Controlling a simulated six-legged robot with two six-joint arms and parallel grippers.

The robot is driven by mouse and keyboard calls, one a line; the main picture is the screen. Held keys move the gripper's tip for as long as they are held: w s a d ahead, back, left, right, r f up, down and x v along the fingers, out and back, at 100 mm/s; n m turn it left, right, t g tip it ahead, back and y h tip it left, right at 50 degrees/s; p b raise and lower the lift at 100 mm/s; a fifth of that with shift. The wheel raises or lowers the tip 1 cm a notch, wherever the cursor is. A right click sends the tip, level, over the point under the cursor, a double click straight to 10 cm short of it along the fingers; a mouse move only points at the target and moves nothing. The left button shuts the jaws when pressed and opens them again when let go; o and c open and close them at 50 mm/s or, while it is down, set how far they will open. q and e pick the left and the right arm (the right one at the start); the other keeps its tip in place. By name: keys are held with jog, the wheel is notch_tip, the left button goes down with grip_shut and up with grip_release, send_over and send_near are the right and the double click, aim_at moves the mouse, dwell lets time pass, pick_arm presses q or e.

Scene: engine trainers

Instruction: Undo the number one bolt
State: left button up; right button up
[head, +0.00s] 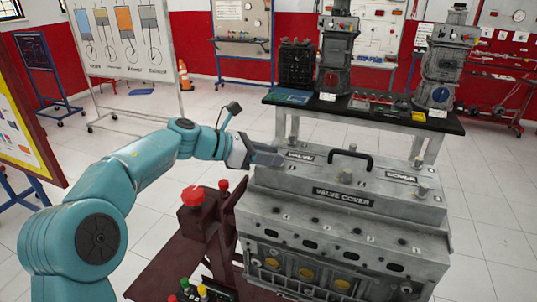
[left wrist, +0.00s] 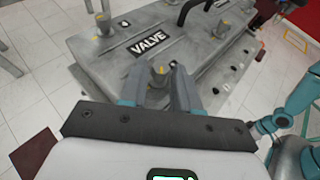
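The grey valve cover (head: 300,182) lies on top of the engine trainer and has a black handle (head: 350,158). My left gripper (head: 275,157) is over its left end, with the fingers pointing at the cover. In the left wrist view the gripper (left wrist: 163,88) is open. A bolt with a yellowish top (left wrist: 160,70) shows in the gap between its fingertips, with space on both sides. I cannot tell whether the fingers reach down around it. Another bolt (left wrist: 103,22) stands beyond, near the VALVE label. The number marks are too small to read. My right gripper is not in view.
More bolts stand along the cover, one at its right end (head: 423,190). A dark red stand with a red knob (head: 193,196) is left of the engine, below my arm. A black-topped table (head: 385,113) with engine parts stands behind. The floor at left is mostly clear.

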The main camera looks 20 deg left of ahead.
pick_arm(q)
grip_shut()
